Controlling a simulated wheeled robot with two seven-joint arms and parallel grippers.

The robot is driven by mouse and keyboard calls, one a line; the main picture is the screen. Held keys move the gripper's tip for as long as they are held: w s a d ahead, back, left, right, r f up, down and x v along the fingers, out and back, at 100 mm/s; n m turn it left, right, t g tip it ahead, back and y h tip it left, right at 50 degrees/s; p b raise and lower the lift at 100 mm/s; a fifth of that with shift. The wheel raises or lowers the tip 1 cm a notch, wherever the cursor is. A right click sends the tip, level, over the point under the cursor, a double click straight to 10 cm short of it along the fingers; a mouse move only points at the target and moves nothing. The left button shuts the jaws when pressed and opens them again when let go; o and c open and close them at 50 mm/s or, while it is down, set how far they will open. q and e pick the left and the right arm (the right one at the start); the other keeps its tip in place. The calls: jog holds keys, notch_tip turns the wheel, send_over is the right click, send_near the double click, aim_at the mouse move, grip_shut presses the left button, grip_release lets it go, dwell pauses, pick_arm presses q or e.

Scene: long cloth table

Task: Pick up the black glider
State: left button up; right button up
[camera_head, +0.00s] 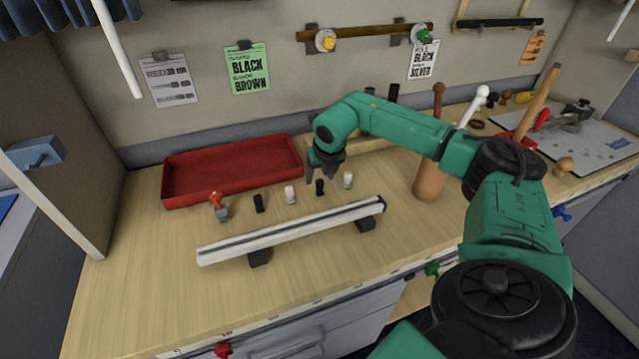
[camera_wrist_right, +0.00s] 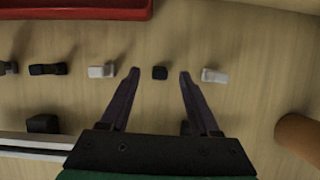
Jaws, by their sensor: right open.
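Two small black gliders stand in a row on the wooden table. One black glider (camera_head: 319,187) is just below my right gripper (camera_head: 321,173); in the right wrist view this glider (camera_wrist_right: 160,72) shows between the tips of the open fingers (camera_wrist_right: 159,74), with space on both sides. The other black glider (camera_head: 258,203) stands further left and also shows in the wrist view (camera_wrist_right: 47,69). My right gripper is open and empty. My left gripper is not in view.
White gliders (camera_head: 290,194) (camera_head: 348,180) flank the nearer black one. A red-topped piece (camera_head: 219,206) ends the row at left. A red tray (camera_head: 182,190) lies behind, a pale rail (camera_head: 290,232) on black feet in front. A brown cylinder (camera_head: 428,180) stands right.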

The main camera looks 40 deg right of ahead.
jog(key=x, duration=0.2)
jog(key=shift+f, duration=0.3)
jog(key=shift+w+d+f, duration=0.1)
jog(key=shift+w+f, duration=0.05)
jog(key=shift+f, duration=0.1)
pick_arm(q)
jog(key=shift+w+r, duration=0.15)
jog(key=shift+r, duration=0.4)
pick_arm(e)
grip_shut()
jog(key=shift+r, duration=0.15)
notch_tip(320, 180, up, 10)
jog(key=b, duration=0.2)
notch_tip(320, 180, up, 10)
send_over(320, 180)
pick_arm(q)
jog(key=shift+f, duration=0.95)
